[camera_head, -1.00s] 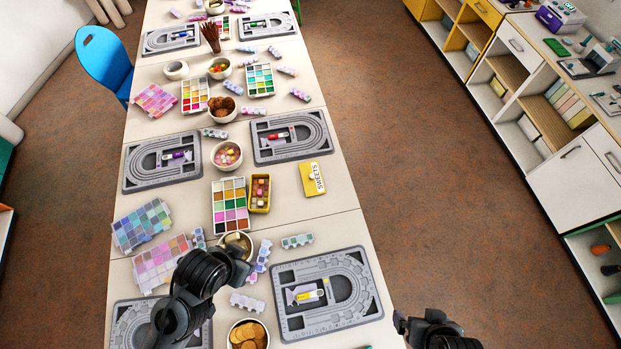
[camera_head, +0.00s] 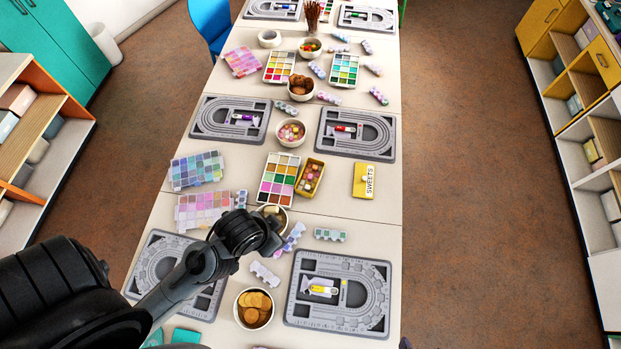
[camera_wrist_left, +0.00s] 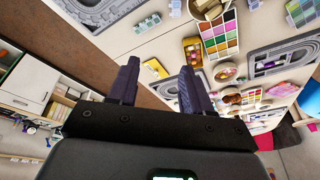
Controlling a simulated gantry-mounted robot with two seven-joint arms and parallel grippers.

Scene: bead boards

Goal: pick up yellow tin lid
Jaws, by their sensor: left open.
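The yellow tin lid (camera_head: 364,181), a flat rectangle with a white "SWEETS" label, lies on the table right of the open yellow tin (camera_head: 311,178). In the left wrist view the lid (camera_wrist_left: 156,68) shows between my fingers, some way beyond them. My left gripper (camera_wrist_left: 160,67) is open and empty. In the head view my left arm reaches in from the lower left over the table, short of the lid; its fingers cannot be made out there. My right gripper is not in view; only a dark speck shows at the bottom edge.
Grey bead boards (camera_head: 340,293) lie on both sides of the lid's table section. A bowl of biscuits (camera_head: 254,308), a bowl of sweets (camera_head: 291,132) and paint palettes (camera_head: 279,181) stand nearby. The table around the lid is mostly clear; its right edge is close.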

